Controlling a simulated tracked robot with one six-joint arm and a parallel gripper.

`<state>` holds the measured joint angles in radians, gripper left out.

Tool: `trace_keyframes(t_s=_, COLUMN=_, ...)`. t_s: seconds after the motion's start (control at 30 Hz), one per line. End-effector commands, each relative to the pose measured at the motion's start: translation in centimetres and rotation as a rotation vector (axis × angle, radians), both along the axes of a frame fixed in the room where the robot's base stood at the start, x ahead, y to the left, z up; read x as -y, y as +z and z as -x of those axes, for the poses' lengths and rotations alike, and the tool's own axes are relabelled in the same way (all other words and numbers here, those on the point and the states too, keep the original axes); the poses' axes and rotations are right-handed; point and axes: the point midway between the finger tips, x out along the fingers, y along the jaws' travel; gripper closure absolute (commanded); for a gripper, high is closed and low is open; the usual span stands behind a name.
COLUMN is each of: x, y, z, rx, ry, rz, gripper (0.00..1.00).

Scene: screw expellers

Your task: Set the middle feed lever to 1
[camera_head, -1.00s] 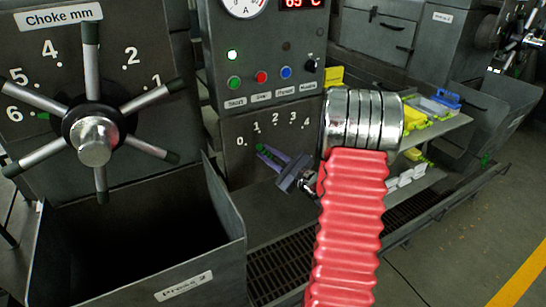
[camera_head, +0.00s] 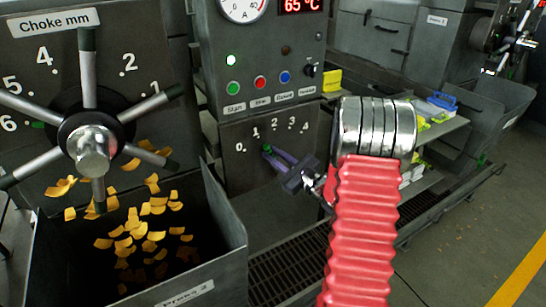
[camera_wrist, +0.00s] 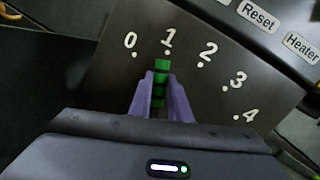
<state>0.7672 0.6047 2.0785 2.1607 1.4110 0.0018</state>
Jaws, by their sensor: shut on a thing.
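The feed lever's green tip (camera_wrist: 162,66) shows between my gripper's fingers in the wrist view and points at the 1 mark. Its scale panel (camera_head: 232,165) carries marks from 0 to 4, below the button panel of the middle press. My gripper (camera_wrist: 162,82) has purple fingers on either side of the green lever and is shut on it. In the head view my gripper (camera_head: 275,156) is at the panel, with the green tip showing near the 1. The rest of the lever is hidden behind my gripper.
A choke wheel (camera_head: 93,143) with several spokes stands at left, above an open bin (camera_head: 225,225) labelled Press 2. Yellow flakes (camera_head: 140,235) fall into the bin. Buttons (camera_head: 260,82) sit above the scale. A shelf (camera_head: 437,131) with coloured items is at right.

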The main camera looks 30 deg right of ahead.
Motion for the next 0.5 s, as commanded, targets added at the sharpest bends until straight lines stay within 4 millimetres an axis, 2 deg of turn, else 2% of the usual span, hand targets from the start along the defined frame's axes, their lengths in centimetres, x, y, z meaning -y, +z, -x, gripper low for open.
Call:
trace_keyframes(t_s=0.07, x=0.04, y=0.05, z=-0.10, rx=0.000, ry=-0.001, rz=0.002, gripper=1.00)
trace_keyframes(t_s=0.1, x=0.03, y=0.05, z=-0.10, rx=0.000, ry=-0.001, rz=0.002, gripper=0.82)
trace_keyframes(t_s=0.37, x=-0.07, y=0.02, z=-0.09, rx=0.000, ry=0.001, rz=0.002, gripper=0.64)
trace_keyframes(t_s=0.5, x=-0.10, y=0.02, z=-0.08, rx=0.000, ry=0.001, rz=0.002, gripper=0.64)
